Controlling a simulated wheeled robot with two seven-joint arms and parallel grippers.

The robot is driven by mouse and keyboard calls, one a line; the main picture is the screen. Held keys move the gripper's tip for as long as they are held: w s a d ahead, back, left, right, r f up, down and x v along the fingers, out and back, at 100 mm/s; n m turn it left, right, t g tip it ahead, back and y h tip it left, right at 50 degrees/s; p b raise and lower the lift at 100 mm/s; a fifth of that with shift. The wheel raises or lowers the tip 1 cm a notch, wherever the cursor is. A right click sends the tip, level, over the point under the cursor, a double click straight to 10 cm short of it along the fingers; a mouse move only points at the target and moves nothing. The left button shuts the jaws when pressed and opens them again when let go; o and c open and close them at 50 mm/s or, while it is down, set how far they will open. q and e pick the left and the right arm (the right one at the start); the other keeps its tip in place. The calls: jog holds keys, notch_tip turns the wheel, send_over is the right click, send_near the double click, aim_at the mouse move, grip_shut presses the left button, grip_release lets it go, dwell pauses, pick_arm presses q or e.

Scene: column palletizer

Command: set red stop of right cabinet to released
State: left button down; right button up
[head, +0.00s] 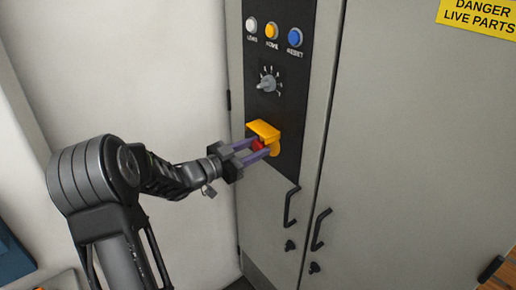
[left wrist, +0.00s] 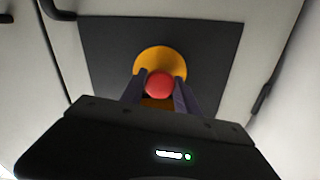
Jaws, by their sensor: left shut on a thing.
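The red stop (head: 258,145) is a round red button on the cabinet's black control panel, with a yellow guard (head: 263,130) above it and yellow backing around it. In the left wrist view the red stop (left wrist: 159,84) sits in front of a round yellow plate (left wrist: 160,62). My left gripper (head: 262,149) reaches in from the left, its two purple fingers shut on the red stop, one on each side. It also shows in the left wrist view (left wrist: 159,92). My right gripper is in neither view.
Above on the panel are a rotary knob (head: 268,84) and white (head: 251,25), yellow (head: 271,30) and blue (head: 295,37) buttons. Black door handles (head: 291,207) (head: 320,229) stick out below right. A danger sign (head: 480,15) is at upper right. A pale wall stands left.

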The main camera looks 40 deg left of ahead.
pick_arm(q)
jog(key=shift+w, duration=0.1)
jog(key=c, duration=0.9)
grip_release()
jog(key=b+v, duration=0.1)
jog(key=v, duration=0.7)
jog(key=shift+b, duration=0.4)
